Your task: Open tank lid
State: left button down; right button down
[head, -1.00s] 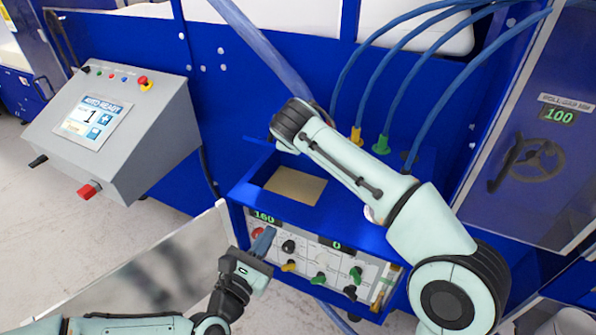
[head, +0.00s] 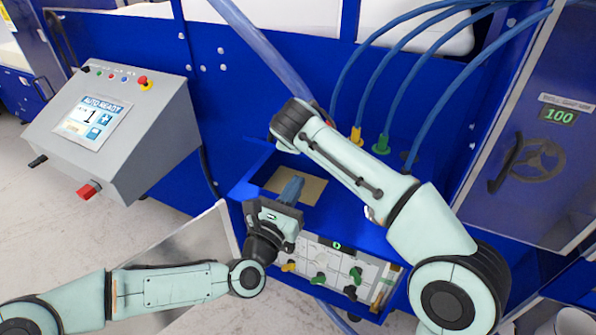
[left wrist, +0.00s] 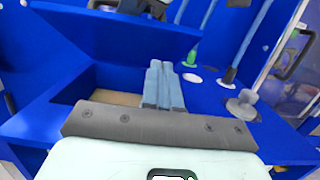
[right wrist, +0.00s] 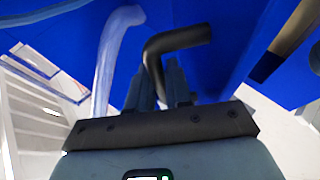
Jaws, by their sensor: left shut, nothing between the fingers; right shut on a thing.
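The tank is a blue box with a rectangular opening; its rim (head: 245,190) shows in the head view, with a tan surface (head: 312,190) inside. The opening is uncovered. In the left wrist view a blue panel (left wrist: 105,42), seemingly the raised lid, stands behind the opening. My left gripper (head: 292,187) is shut and empty, its blue fingers over the opening. The fingers (left wrist: 163,85) also show in the left wrist view, beside the tan surface. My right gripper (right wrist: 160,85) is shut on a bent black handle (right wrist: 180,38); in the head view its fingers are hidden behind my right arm.
A control panel (head: 345,268) with coloured knobs is on the tank's front, partly covered by my left gripper. Blue hoses with yellow and green (head: 381,145) fittings rise behind. A grey console (head: 150,150) stands at left. A blue door with a handwheel (head: 540,160) is at right.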

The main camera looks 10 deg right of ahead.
pick_arm(q)
jog(key=shift+w+d+r, duration=0.15)
jog(key=shift+w+r, duration=0.1)
jog(key=shift+r, duration=0.25)
jog(key=shift+w+d+r, duration=0.2)
jog(key=shift+w+r, duration=0.05)
jog(key=shift+r, duration=0.3)
jog(key=shift+w+d+r, duration=0.15)
jog(key=shift+w+r, duration=0.1)
jog(key=shift+r, duration=0.25)
